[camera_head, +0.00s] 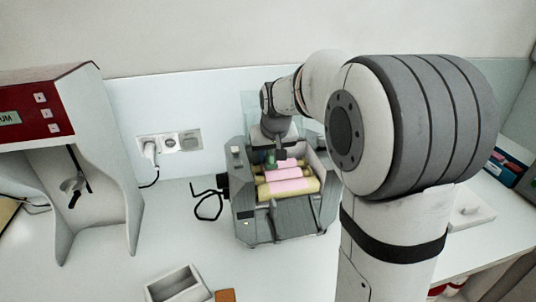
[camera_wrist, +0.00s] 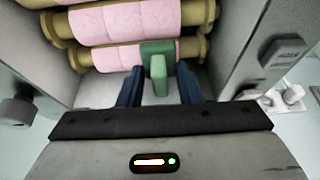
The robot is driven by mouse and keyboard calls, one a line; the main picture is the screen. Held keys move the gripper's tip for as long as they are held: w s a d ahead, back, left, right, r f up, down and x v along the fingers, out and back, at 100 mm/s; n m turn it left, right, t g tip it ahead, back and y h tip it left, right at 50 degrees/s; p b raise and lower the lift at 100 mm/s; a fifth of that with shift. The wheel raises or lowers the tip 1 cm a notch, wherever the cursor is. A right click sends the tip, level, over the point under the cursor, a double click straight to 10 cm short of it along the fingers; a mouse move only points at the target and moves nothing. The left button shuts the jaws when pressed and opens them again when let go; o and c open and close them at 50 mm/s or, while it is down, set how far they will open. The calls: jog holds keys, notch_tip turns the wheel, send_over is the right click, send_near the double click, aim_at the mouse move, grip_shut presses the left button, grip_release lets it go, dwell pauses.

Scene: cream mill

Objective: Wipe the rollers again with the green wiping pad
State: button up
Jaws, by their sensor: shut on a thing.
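The cream mill (camera_head: 246,229) stands on the white counter, with its rollers (camera_head: 286,185) lying across its open top. The rollers are yellowish at the ends and covered in pink along the middle; they also show in the wrist view (camera_wrist: 125,20). My gripper (camera_wrist: 160,85) is over the mill, shut on the handle of the green wiping pad (camera_wrist: 158,72). The pad's flat part lies at the edge of the nearest roller in the wrist view and seems to touch it. In the head view the pad (camera_head: 271,157) is a small green patch, mostly hidden by my gripper.
A red and grey machine (camera_head: 95,160) stands at the left. A wall socket (camera_head: 168,143) with a plug is behind. A black crank (camera_head: 208,196) sticks out left of the mill. A white box (camera_head: 175,285) is at the front.

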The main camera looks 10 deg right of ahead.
aim_at(287, 179)
jog(key=shift+s+f, duration=0.1)
jog(key=shift+s, duration=0.65)
jog(key=shift+w, duration=1.25)
jog(key=shift+s+b, duration=0.5)
jog(key=shift+s, duration=1.15)
jog(key=shift+s+f+b, duration=0.1)
jog(key=shift+s+b, duration=0.75)
jog(key=shift+s, duration=1.15)
jog(key=shift+s+b, duration=0.3)
jog(key=shift+s, duration=0.8)
jog(key=shift+d+r, duration=0.2)
jog(key=shift+d, duration=1.2)
jog(key=shift+w+f, duration=0.1)
jog(key=shift+w, duration=1.45)
jog(key=shift+w+p, duration=1)
jog(key=shift+w, duration=2.25)
jog(key=shift+s+b, duration=0.65)
jog(key=shift+s, duration=0.65)
jog(key=shift+w+p, duration=0.5)
jog(key=shift+w, duration=0.7)
jog(key=shift+s+b, duration=0.35)
jog(key=shift+s, duration=0.15)
jog(key=shift+s+b, duration=0.4)
jog(key=shift+s, duration=0.75)
jog(key=shift+s+b, duration=0.5)
jog(key=shift+s, duration=0.4)
jog(key=shift+s+b, duration=0.65)
jog(key=shift+s, duration=1.6)
